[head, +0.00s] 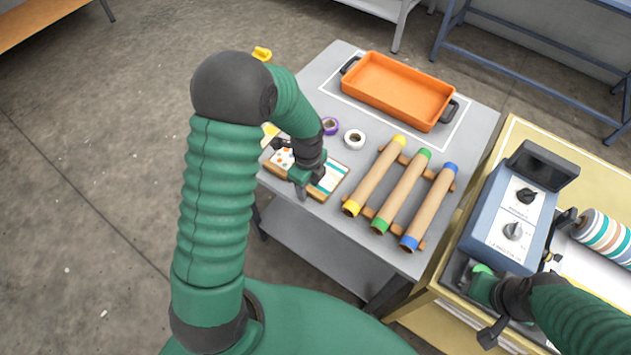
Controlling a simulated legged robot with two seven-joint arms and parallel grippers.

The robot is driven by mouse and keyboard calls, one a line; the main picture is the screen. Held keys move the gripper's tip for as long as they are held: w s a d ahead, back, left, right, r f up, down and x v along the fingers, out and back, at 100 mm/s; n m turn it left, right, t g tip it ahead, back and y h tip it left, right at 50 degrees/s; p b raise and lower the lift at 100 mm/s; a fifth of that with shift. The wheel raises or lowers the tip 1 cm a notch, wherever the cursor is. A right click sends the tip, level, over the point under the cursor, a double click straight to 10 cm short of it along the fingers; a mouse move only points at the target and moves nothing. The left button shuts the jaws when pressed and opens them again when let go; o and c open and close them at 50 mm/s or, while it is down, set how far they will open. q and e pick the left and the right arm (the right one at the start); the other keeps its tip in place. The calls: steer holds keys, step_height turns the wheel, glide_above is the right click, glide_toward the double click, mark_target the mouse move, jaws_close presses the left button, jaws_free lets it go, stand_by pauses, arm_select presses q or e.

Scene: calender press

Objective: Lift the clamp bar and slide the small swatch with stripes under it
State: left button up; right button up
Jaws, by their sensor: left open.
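A small swatch with teal and white stripes (332,177) lies at the right end of a wooden-edged tray (338,191) on the grey table. A swatch with orange dots (283,158) lies left of it. My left gripper (309,187) is open, pointing down over the tray beside the striped swatch and hiding the middle of the tray. I cannot tell whether it touches the swatch. My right gripper (484,303) is at the front left of the press (514,208); its jaws are not clear. I cannot make out the clamp bar; my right arm covers part of the press.
An orange bin (398,91) stands at the back of the grey table (296,208). Three cardboard tubes (403,190) lie on a rack in the middle. A purple tape roll (329,126) and a white one (354,139) lie behind the tray. A striped roll (604,236) is on the press.

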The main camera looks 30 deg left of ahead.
arm_select(q)
steer(key=shift+d, duration=0.7)
steer(key=shift+c, duration=2.2)
steer(key=shift+a, duration=0.25)
steer(key=c, duration=0.5)
steer(key=shift+a, duration=0.35)
jaws_close()
steer(key=shift+d, duration=0.1)
arm_select(e)
steer(key=shift+d+f, duration=0.1)
steer(key=shift+d, duration=0.2)
